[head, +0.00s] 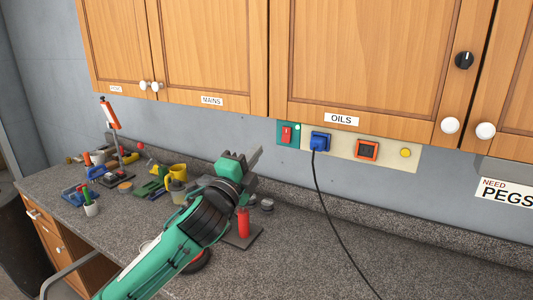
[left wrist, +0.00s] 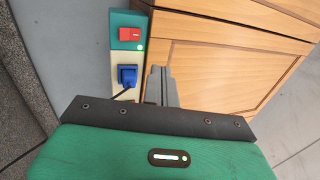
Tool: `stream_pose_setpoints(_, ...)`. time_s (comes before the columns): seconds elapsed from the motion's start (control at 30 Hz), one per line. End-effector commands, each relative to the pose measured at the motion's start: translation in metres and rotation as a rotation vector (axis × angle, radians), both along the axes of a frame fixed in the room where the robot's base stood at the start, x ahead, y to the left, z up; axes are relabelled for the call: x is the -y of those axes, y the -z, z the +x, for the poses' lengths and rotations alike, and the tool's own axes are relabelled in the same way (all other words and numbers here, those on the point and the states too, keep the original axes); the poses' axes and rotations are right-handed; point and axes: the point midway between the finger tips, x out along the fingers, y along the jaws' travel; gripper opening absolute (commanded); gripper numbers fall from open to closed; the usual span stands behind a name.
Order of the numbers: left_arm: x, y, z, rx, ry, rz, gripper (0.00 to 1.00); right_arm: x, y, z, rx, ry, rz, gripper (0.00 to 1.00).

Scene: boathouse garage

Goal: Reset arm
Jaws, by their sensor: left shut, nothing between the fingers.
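My left arm comes in from the lower left in the head view. Its green and black gripper (head: 255,155) is raised above the counter, with its grey fingers shut and nothing between them. The fingers point up and to the right, in front of the wall below the cabinets. In the left wrist view the shut fingers (left wrist: 160,86) show beside the blue plug (left wrist: 127,76), against the wooden cabinet (left wrist: 220,60). I cannot tell how far they are from the wall. My right gripper is in neither view.
The red switch (head: 287,134), blue plug (head: 320,141) with hanging black cord, and orange-framed socket (head: 367,149) are on the wall. A red cylinder (head: 243,223) stands on a dark base near my arm. The right counter looks clear.

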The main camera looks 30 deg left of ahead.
Motion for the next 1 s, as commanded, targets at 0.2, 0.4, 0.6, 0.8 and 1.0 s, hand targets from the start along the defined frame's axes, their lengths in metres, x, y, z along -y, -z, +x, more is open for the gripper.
stream_pose_setpoints(0.2, 0.000, 0.003, 0.000, -0.007, 0.000, -0.007, 0.00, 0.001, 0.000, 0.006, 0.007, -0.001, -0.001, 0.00)
stream_pose_setpoints(0.4, 0.005, 0.065, -0.005, -0.160, -0.001, -0.161, 0.00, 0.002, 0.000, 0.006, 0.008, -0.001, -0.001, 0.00)
stream_pose_setpoints(0.6, 0.015, 0.181, -0.038, -0.455, -0.054, -0.462, 0.00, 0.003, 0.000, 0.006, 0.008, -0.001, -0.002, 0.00)
stream_pose_setpoints(0.8, 0.029, 0.287, -0.100, -0.746, -0.174, -0.760, 0.00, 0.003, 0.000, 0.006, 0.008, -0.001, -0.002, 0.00)
stream_pose_setpoints(1.0, 0.047, 0.371, -0.184, -1.012, -0.354, -1.030, 0.00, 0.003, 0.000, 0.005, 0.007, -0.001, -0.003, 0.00)
